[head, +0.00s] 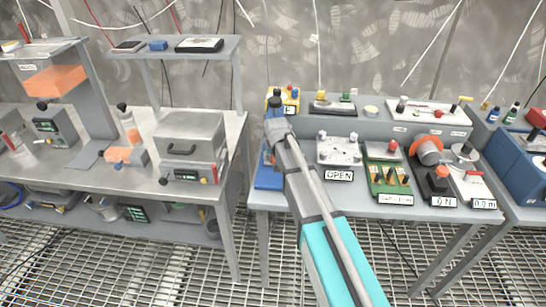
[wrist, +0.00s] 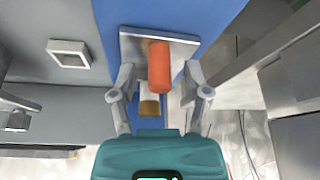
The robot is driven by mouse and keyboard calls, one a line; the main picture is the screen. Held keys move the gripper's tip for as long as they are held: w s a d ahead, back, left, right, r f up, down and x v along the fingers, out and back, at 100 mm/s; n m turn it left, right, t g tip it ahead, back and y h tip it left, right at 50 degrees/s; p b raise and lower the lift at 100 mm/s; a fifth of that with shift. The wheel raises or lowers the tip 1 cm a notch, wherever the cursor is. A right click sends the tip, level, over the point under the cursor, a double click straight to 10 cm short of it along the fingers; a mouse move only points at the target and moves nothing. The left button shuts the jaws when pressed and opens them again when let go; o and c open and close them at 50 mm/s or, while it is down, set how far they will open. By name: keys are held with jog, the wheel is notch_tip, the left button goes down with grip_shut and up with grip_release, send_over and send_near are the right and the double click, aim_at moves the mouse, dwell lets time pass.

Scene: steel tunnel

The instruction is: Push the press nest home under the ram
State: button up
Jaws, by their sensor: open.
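The blue press is mostly hidden behind my arm in the head view; its blue base (head: 268,182) shows at the left end of the right-hand bench. In the wrist view a blue body (wrist: 165,14) fills the top. A grey plate (wrist: 186,45) lies against it, with an orange-red cylinder (wrist: 159,68) in front. A small white and brass-coloured piece (wrist: 150,101) shows between the fingers. I cannot tell which part is the nest or where the ram is. My gripper (wrist: 160,88) is open, its fingers either side of the cylinder's near end, without visible contact.
A yellow block (head: 290,97) sits on the shelf behind. A gap separates this bench from the left bench (head: 90,165).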

jog(key=c, duration=0.8)
grip_shut()
jog(key=shift+w, duration=0.15)
jog(key=o, duration=0.8)
grip_release()
